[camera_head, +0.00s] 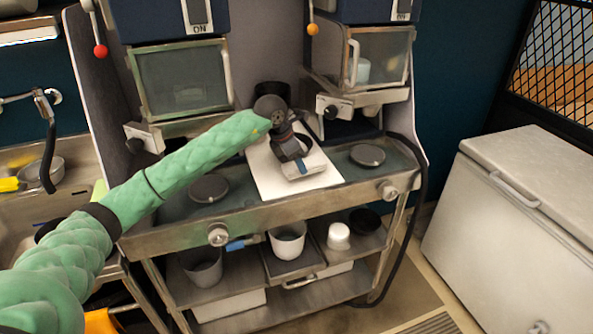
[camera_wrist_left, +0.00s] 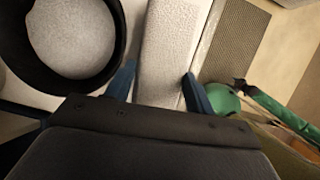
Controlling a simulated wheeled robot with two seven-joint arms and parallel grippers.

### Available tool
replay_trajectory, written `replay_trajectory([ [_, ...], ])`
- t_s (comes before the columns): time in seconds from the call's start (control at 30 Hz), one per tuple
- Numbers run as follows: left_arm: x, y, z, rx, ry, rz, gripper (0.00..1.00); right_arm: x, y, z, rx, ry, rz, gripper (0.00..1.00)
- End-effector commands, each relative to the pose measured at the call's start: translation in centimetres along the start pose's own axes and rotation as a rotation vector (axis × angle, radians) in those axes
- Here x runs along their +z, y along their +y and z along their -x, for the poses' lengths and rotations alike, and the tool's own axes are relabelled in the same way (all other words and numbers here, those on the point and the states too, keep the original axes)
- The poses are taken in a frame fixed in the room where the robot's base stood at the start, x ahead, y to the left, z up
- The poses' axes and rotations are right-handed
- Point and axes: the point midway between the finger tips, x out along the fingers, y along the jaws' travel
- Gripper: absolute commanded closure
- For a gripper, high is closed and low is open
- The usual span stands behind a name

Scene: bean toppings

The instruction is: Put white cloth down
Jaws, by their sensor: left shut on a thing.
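My left gripper (camera_head: 303,168) reaches over the middle of the steel counter, pointing down above a white flat sheet or board (camera_head: 268,180). In the left wrist view the white cloth (camera_wrist_left: 168,45) is a pale, textured, folded strip between the two blue fingers of the left gripper (camera_wrist_left: 165,85), which is shut on it. In the head view the gripper largely covers the cloth, and I cannot tell whether it touches the sheet below.
Round dark discs lie on the counter at left (camera_head: 209,189) and right (camera_head: 367,155). White cups (camera_head: 287,240) stand on the shelf below. A white chest (camera_head: 515,220) stands at right, a sink (camera_head: 40,205) at left.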

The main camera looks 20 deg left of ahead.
Motion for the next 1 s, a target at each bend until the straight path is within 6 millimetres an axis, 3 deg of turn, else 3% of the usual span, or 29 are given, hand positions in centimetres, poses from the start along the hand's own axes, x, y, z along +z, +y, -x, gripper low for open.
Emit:
replay_trajectory([
  [0.27,-1.1,0.0,-2.6,-0.001,0.001,0.002,0.64,-0.5,0.2,0.0,0.001,0.000,0.001,0.48],
  [0.33,-1.4,0.0,-3.2,0.000,0.001,0.001,0.64,-0.9,0.2,1.0,0.001,-0.004,0.001,0.48],
  [0.6,-1.4,0.0,-3.4,0.000,0.001,0.001,0.64,-1.1,0.0,1.6,-0.002,-0.010,-0.002,0.48],
  [0.63,-1.5,0.0,-3.4,0.000,0.002,0.001,0.40,-1.1,0.0,1.6,-0.002,-0.010,-0.002,0.48],
  [0.7,-1.4,0.0,-3.4,0.000,0.002,0.001,0.27,-1.1,0.0,1.5,-0.002,-0.010,-0.002,0.48],
  [1.0,-1.4,0.0,-3.3,0.000,0.001,0.001,0.24,-1.1,0.1,1.5,-0.001,-0.011,-0.003,0.48],
])
